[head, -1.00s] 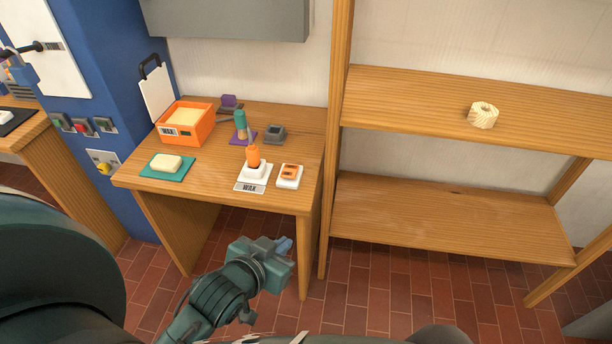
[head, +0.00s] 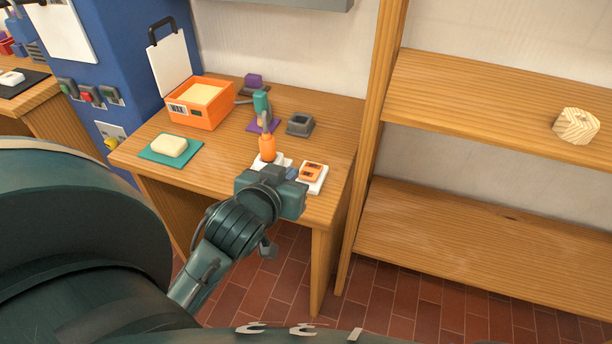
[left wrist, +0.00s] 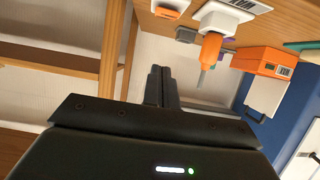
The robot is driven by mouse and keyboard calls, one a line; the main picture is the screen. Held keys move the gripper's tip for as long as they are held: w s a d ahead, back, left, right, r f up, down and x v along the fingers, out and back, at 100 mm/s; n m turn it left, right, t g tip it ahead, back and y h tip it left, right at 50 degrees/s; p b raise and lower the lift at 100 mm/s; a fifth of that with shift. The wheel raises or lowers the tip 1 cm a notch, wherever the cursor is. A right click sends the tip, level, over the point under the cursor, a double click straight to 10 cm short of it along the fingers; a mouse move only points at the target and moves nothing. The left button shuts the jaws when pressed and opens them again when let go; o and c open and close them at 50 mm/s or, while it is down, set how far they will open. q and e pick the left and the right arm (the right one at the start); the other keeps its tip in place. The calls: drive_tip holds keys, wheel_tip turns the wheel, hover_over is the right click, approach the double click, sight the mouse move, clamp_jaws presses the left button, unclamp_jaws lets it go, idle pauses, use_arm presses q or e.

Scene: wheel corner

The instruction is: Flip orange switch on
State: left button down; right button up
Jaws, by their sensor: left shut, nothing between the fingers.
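The orange switch (head: 311,171) is a small orange rocker on a white base, near the front right of the wooden table. It also shows at the top of the left wrist view (left wrist: 168,11). My left gripper (head: 291,174) is at the table's front edge, just left of the switch in the head view. Its fingers (left wrist: 161,83) are shut and empty, and the wrist view shows them apart from the switch. The switch's on or off state is too small to tell. My right gripper is not in view.
An orange-handled tool (head: 267,148) stands upright in a white holder, partly hidden behind my left gripper. An orange wax box (head: 212,116), a pale block on a green mat (head: 153,157) and a grey square holder (head: 300,124) share the table. A wooden shelf (head: 470,95) stands at right.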

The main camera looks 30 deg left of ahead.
use_arm(q)
drive_tip(key=b, duration=0.1)
hover_over(305, 175)
drive_tip(key=s+d, duration=0.1)
drive_tip(key=s, duration=0.1)
drive_tip(key=f, duration=0.4)
drive_tip(key=shift+w, duration=0.2)
wheel_tip(305, 175, down, 2)
drive_tip(key=shift+f+b, duration=0.25)
drive_tip(key=shift+b, duration=0.2)
drive_tip(key=shift+s+f, duration=0.1)
drive_tip(key=shift+f, duration=0.25)
drive_tip(key=shift+s+d+f, duration=0.1)
drive_tip(key=shift+f, duration=0.25)
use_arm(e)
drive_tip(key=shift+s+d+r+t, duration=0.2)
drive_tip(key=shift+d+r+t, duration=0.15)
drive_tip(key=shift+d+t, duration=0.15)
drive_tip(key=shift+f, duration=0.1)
